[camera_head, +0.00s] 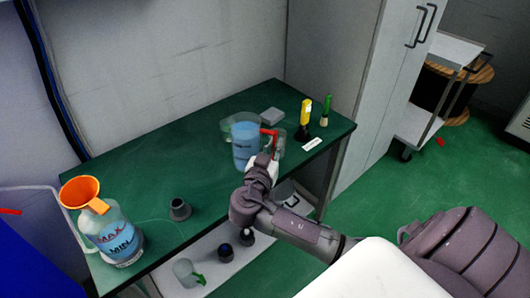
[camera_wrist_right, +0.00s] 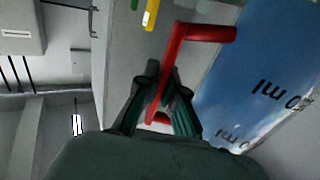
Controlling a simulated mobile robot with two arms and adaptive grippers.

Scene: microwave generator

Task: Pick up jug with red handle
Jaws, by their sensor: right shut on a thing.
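The jug with the red handle (camera_head: 245,146) stands on the green bench top near its front edge and holds blue liquid. Its red handle (camera_head: 270,133) faces right, toward my right arm. My right gripper (camera_head: 266,160) is at the handle, partly covering the jug's lower right side. In the right wrist view the jug (camera_wrist_right: 262,75) fills the right part, and its red handle (camera_wrist_right: 172,65) runs between the fingers of my right gripper (camera_wrist_right: 160,92), which are shut on it. My left gripper is not in view.
On the green bench (camera_head: 180,140) are a yellow tool (camera_head: 306,112), a green bottle (camera_head: 326,110), a grey block (camera_head: 271,116), a dark cup (camera_head: 180,208) and a container (camera_head: 118,243) with an orange funnel (camera_head: 80,191). A grey cabinet (camera_head: 350,70) stands behind right.

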